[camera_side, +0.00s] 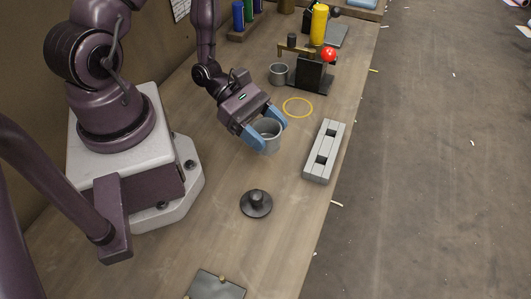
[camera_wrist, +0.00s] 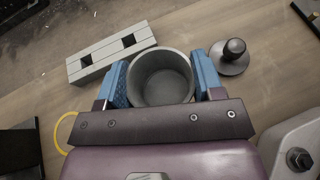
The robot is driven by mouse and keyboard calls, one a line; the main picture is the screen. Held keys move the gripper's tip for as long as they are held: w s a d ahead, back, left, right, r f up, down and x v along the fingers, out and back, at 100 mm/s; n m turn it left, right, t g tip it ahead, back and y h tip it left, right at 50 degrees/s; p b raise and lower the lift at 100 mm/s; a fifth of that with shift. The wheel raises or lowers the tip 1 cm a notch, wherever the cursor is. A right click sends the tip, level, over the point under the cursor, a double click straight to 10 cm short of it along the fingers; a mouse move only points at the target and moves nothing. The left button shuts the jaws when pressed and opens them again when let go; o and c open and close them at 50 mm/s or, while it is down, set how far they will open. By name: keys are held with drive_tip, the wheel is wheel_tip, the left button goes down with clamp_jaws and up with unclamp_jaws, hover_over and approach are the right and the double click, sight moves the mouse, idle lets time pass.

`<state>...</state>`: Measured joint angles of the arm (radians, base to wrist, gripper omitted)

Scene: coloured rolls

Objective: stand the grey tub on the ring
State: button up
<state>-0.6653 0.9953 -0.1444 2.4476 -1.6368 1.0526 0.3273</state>
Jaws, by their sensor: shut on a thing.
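The grey tub (camera_side: 269,142) is upright between the blue fingers of my gripper (camera_side: 266,133), which is shut on its sides. In the wrist view I look down into the open, empty-looking tub (camera_wrist: 161,80), with a finger of my gripper (camera_wrist: 161,76) on each side. I cannot tell whether its base touches the table. The yellow ring (camera_side: 297,107) lies flat and empty on the table, a little behind and right of the tub in the side view. Part of the ring (camera_wrist: 62,131) shows at the left in the wrist view, partly hidden by my gripper.
A grey block with two square holes (camera_side: 324,151) lies right of the tub, near the table edge. A dark knobbed disc (camera_side: 256,204) stands in front. Behind the ring are another grey cup (camera_side: 278,74) and a dark stand (camera_side: 312,75) with a red ball (camera_side: 329,54).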

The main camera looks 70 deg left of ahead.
drive_tip(key=shift+r, duration=0.45)
drive_tip(key=w+a+r, duration=0.1)
drive_tip(key=w+a, duration=1.2)
drive_tip(key=w, duration=0.1)
drive_tip(key=shift+w, duration=0.15)
drive_tip(key=shift+d, duration=0.1)
drive_tip(key=shift+f, duration=2.9)
drive_tip(key=shift+f, duration=0.6)
